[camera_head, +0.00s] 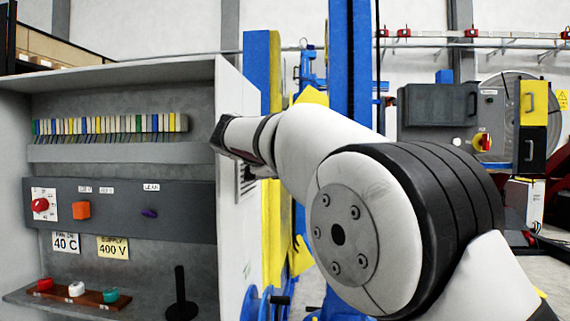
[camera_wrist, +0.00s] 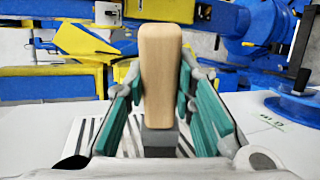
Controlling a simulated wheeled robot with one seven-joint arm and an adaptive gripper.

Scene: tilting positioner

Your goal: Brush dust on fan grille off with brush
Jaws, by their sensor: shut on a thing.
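In the wrist view my gripper (camera_wrist: 162,105) has its teal-padded fingers on either side of the brush (camera_wrist: 161,65), shut on it. The brush shows a pale wooden handle and a grey lower part; its bristles are hidden. Behind and below it lies the fan grille (camera_wrist: 88,134), a set of dark slots in a white panel. I cannot tell whether the brush touches the grille, and I cannot make out dust. In the head view the grille (camera_head: 246,186) shows as dark lines on the cabinet's side panel, partly behind my arm.
The open grey cabinet (camera_head: 120,162) fills the left, with several coloured terminals, knobs and a shelf of coloured buttons (camera_head: 76,290). A blue and yellow positioner (camera_wrist: 70,62) stands beyond the panel. A blue handwheel (camera_wrist: 297,105) is at the right in the wrist view.

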